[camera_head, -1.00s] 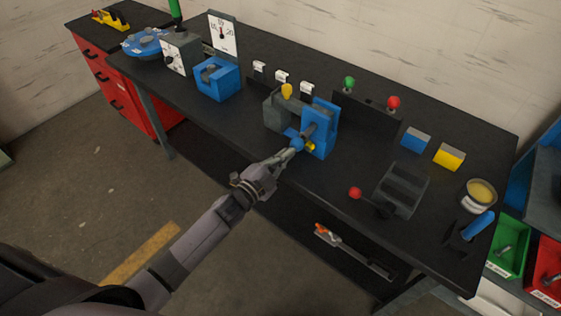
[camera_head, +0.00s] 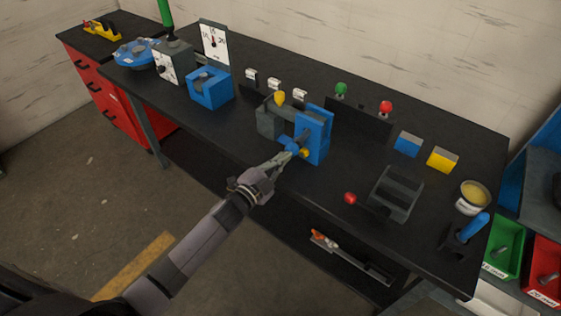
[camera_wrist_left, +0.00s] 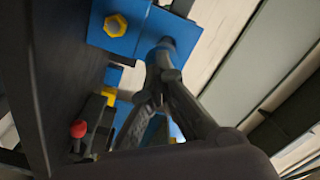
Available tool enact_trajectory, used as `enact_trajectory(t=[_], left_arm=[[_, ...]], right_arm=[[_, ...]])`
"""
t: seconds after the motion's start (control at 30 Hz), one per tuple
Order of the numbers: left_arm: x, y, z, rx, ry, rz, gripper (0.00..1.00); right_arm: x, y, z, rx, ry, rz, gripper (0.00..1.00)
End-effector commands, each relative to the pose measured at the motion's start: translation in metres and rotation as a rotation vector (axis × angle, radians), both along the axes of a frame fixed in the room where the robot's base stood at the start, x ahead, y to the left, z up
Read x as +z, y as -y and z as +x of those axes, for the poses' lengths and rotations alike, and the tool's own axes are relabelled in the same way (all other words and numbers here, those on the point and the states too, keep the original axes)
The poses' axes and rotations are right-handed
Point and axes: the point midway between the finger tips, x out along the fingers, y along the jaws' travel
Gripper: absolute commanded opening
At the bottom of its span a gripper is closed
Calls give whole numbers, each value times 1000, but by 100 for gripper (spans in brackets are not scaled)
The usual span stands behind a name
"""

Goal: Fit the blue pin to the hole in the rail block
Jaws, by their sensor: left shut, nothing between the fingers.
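A blue upright block (camera_head: 315,135) stands near the table's front edge, joined to a dark grey block (camera_head: 267,122); I cannot tell which part is the rail block. A small blue piece (camera_head: 291,145), perhaps the blue pin, shows at its front left beside a yellow part (camera_head: 304,153). My left gripper (camera_head: 285,157) is shut and empty, its tips close to this piece. In the left wrist view the gripper (camera_wrist_left: 160,68) has its tips by a dark bluish rod end (camera_wrist_left: 166,44) at a blue plate with a yellow hex part (camera_wrist_left: 115,25). The hole is not clearly visible. My right gripper is out of view.
A yellow knob (camera_head: 280,97) rises by the grey block. A red-knobbed lever (camera_head: 350,198) and a dark grey stepped block (camera_head: 396,194) stand to the right. A blue box (camera_head: 210,90) stands to the left. Bare tabletop (camera_head: 335,180) lies between the blue block and the lever.

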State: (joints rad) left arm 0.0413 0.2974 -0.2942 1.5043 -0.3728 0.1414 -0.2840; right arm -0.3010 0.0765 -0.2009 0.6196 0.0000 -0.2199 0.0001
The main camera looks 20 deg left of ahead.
Motion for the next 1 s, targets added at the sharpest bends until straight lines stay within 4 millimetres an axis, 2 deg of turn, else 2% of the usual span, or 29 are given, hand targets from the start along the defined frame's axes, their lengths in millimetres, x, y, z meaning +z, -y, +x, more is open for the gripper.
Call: enact_trajectory(t=[1.0], left_arm=[[0, 7, 19, 2, -1, -1, 0]], right_arm=[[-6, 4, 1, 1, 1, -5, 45]])
